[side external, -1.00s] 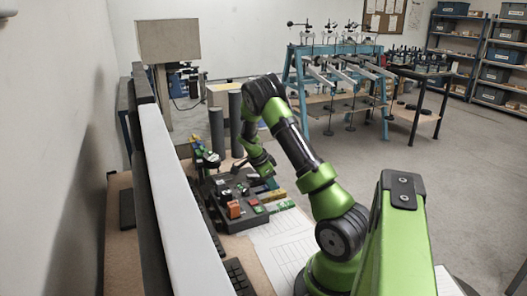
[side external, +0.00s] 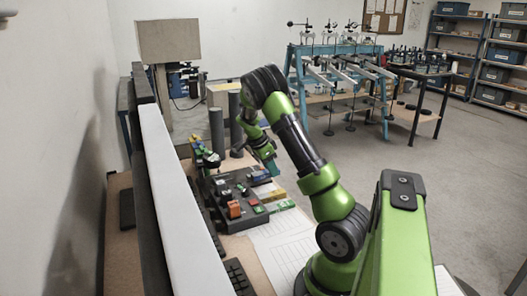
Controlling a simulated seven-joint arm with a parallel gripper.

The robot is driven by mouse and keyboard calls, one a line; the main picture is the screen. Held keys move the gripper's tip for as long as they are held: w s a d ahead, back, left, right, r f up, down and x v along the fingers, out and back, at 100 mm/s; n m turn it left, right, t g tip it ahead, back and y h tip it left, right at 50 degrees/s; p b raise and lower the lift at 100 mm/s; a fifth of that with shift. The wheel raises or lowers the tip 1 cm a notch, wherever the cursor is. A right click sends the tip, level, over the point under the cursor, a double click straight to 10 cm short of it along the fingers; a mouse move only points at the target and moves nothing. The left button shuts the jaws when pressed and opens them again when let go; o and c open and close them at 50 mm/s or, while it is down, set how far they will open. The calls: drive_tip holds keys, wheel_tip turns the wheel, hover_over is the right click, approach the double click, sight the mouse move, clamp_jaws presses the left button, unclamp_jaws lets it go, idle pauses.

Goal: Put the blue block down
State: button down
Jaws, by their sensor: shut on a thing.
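My gripper (side external: 269,160) is above the far right part of the dark board (side external: 232,222), pointing down. It is shut on a small teal-blue block (side external: 272,168), held above the board; its lower edge is small and hard to make out. A darker blue piece (side external: 260,177) lies on the board just below and left of the gripper. The fingertips themselves are too small to see clearly.
An orange-red block (side external: 234,209), a green block (side external: 260,209) and a yellow piece (side external: 273,196) sit nearby. Two dark cylinders (side external: 216,131) stand behind. White sheets (side external: 284,246) cover the table in front. A long white-topped barrier (side external: 175,190) runs along the left.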

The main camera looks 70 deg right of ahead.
drive_tip(key=shift+f, duration=3.05)
drive_tip(key=shift+f, duration=0.1)
drive_tip(key=c, duration=1.1)
unclamp_jaws()
